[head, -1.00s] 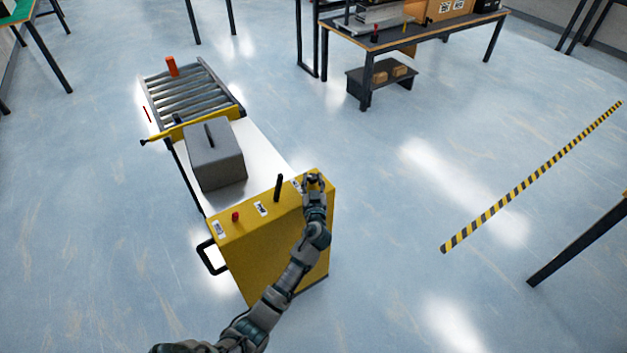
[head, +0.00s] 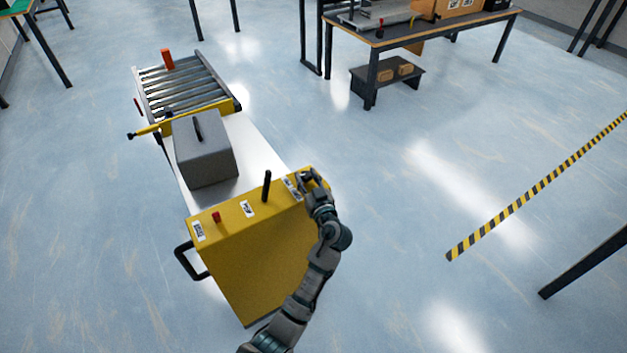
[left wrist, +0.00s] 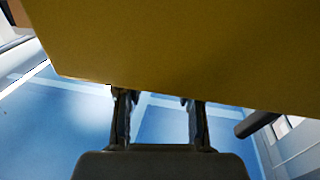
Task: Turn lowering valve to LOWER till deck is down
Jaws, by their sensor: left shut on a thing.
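The yellow cart body (head: 262,250) stands at the centre of the head view. Its top panel has white labels, a red knob (head: 216,217) and an upright black lever (head: 266,187). My left gripper (head: 308,178) is at the panel's right end, shut on the lowering valve, which the fingers hide. In the left wrist view my left gripper (left wrist: 157,102) shows two fingers reaching behind the yellow body's edge; what lies between the tips is hidden. The pale deck (head: 258,158) extends behind the body and carries a grey box with a handle (head: 207,160). My right gripper is out of view.
A workbench (head: 420,28) stands at the back right. Striped floor tape (head: 540,188) lies right; the floor between is clear.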

